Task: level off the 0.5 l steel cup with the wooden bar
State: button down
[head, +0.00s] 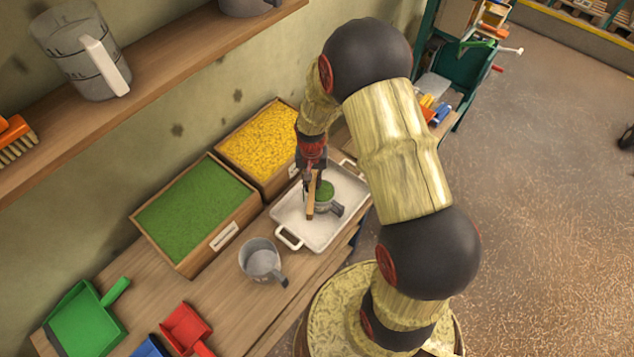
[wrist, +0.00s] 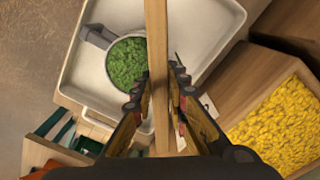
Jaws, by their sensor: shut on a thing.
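The small steel cup (head: 325,205) stands in the white tray (head: 292,213), filled with green grains (wrist: 127,63). Its handle points to the lower right in the head view and to the upper left in the wrist view. My gripper (wrist: 160,95) is shut on the wooden bar (wrist: 157,45). In the head view the bar (head: 311,196) slants down beside the cup's left side. In the wrist view it passes along the right edge of the cup's mouth. I cannot tell whether it touches the rim. The grain surface looks slightly uneven.
A larger grey cup (head: 261,261) stands on the bench left of the tray. Wooden boxes of green grains (head: 160,250) and yellow grains (head: 251,178) stand against the wall. Green (head: 88,318) and red (head: 186,329) scoops lie at the lower left. A shelf (head: 150,85) holds a clear jug.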

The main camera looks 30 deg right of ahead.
jog(key=w+a+r+p, duration=0.2)
jog(key=a+r, duration=0.1)
jog(key=r, duration=0.1)
jog(key=shift+w+a+r+p, duration=0.15)
jog(key=shift+a+r+p, duration=0.15)
jog(key=shift+a, duration=0.05)
dwell(0.9)
dwell(0.5)
